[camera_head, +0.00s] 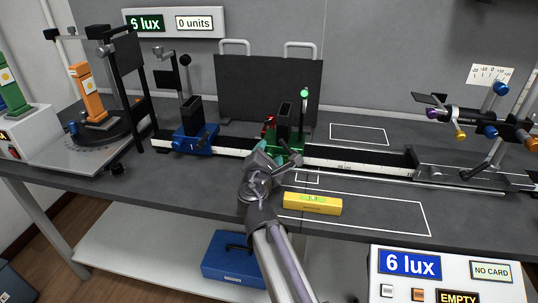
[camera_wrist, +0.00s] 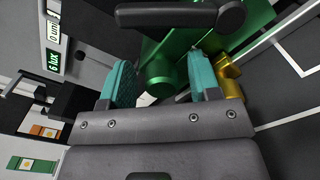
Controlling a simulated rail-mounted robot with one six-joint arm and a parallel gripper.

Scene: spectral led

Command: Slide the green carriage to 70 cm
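The green carriage (camera_head: 291,150) sits on the black rail (camera_head: 350,160), right of the rail's middle-left part, carrying a dark upright holder. My gripper (camera_head: 266,155) is at its front side. In the wrist view the green carriage (camera_wrist: 200,30) fills the top, and its round green knob (camera_wrist: 160,78) lies between my two teal fingertips (camera_wrist: 161,70). The fingers stand apart with a gap on each side of the knob, so the gripper looks open around it. The rail has a pale scale strip (camera_head: 343,166) along its front; its numbers are too small to read.
A blue carriage (camera_head: 195,139) stands on the rail to the left. A dark panel (camera_head: 268,82) stands behind the rail. A yellow spirit level (camera_head: 312,203) lies in front on the bench. The rail right of the green carriage looks clear up to a black end block (camera_head: 415,160).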

